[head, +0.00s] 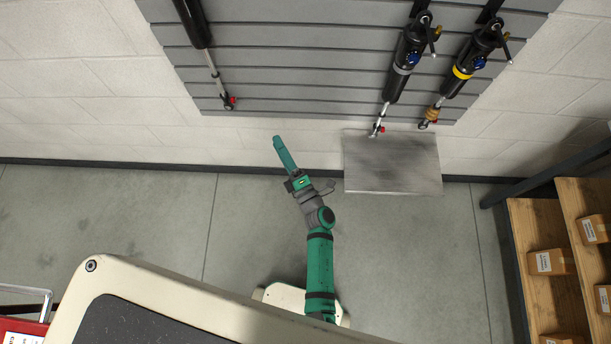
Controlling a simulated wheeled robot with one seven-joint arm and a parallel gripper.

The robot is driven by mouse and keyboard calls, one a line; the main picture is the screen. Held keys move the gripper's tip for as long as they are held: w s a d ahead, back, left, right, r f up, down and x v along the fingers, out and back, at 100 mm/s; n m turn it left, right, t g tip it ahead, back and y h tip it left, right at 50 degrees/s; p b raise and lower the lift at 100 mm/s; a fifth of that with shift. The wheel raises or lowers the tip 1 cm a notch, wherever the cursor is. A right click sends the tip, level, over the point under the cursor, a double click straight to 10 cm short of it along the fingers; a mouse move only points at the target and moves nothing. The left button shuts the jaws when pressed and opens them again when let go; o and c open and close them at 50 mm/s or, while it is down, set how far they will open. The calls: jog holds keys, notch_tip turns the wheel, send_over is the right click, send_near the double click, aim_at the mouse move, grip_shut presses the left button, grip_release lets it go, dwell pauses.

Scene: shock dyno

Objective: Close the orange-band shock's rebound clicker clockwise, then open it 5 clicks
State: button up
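Three black shocks hang on the grey slatted wall panel (290,62). The left shock (195,22) is cut off by the top edge, and no band shows on it. I see no clearly orange band.
A bare metal plate (393,165) sits below the middle shock, right of my gripper. Wooden shelves (540,222) with cardboard boxes (552,262) stand at the right. A red case (22,331) is at the lower left.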

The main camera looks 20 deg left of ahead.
jog(key=s+d+r+m+t+h, duration=0.1)
jog(key=s+d+m+t+h, duration=0.1)
jog(key=s+d+m+h, duration=0.2)
jog(key=shift+s+d+r+m+t+h, duration=0.25)
jog(key=shift+s+d+m, duration=1.6)
jog(key=shift+d, duration=1.3)
jog(key=shift+s+d, duration=0.1)
jog(key=s+d+r+m+h, duration=0.4)
jog(key=s+r+m+h, duration=0.1)
jog(key=s+m, duration=0.5)
jog(key=s+d+r+m+g+h, duration=0.1)
jog(key=s+d+r+m+h, duration=0.4)
jog(key=s+m, duration=0.4)
jog(key=shift+s+m, duration=0.35)
jog(key=shift+s, duration=0.1)
jog(key=shift+g, duration=0.25)
jog(key=shift+c, duration=0.6)
